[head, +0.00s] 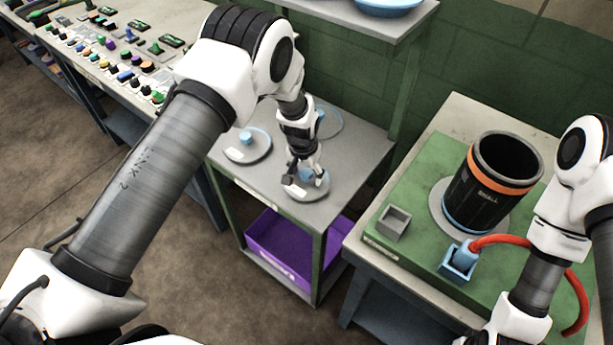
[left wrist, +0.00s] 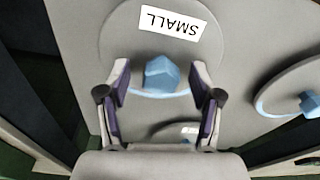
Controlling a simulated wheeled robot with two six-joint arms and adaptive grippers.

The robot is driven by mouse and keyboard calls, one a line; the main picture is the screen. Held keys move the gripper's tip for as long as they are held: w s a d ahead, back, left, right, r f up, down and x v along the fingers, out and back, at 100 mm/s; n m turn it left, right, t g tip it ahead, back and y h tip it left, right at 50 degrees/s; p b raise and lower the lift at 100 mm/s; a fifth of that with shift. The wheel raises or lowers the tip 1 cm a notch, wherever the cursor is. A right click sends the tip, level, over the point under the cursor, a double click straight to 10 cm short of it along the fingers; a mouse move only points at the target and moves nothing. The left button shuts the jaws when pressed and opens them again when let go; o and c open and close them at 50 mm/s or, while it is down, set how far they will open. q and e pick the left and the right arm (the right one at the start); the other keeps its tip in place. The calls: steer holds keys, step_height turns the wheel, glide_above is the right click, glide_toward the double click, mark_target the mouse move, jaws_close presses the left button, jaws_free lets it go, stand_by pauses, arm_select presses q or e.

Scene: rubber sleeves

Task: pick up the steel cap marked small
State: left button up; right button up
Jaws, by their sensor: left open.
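The steel cap marked small (left wrist: 130,38) is a round grey disc with a white label and a blue faceted knob (left wrist: 161,74). In the head view the cap (head: 316,192) lies on the grey stand, partly hidden by my gripper. My left gripper (head: 304,172) points down over it. In the left wrist view the open left gripper (left wrist: 160,92) has one finger on each side of the knob, with gaps between. Whether the fingertips are level with the knob is hard to tell. My right arm shows at the right, but its gripper is out of view.
Another disc with a blue knob (head: 246,149) lies left on the stand, and a third (head: 332,126) behind. A purple bin (head: 279,250) is below. On the green mat are a black sleeve (head: 481,190) marked SMALL, a grey box (head: 393,224) and a blue box (head: 456,265) with a red hose.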

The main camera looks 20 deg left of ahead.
arm_select(q)
steer(key=shift+w+f, duration=0.3)
steer(key=shift+f, duration=0.2)
steer(key=shift+s+r, duration=0.25)
steer(key=shift+c, duration=0.3)
steer(key=shift+s+r, duration=0.1)
steer(key=shift+s, duration=0.05)
steer(key=c, duration=1.1)
jaws_close()
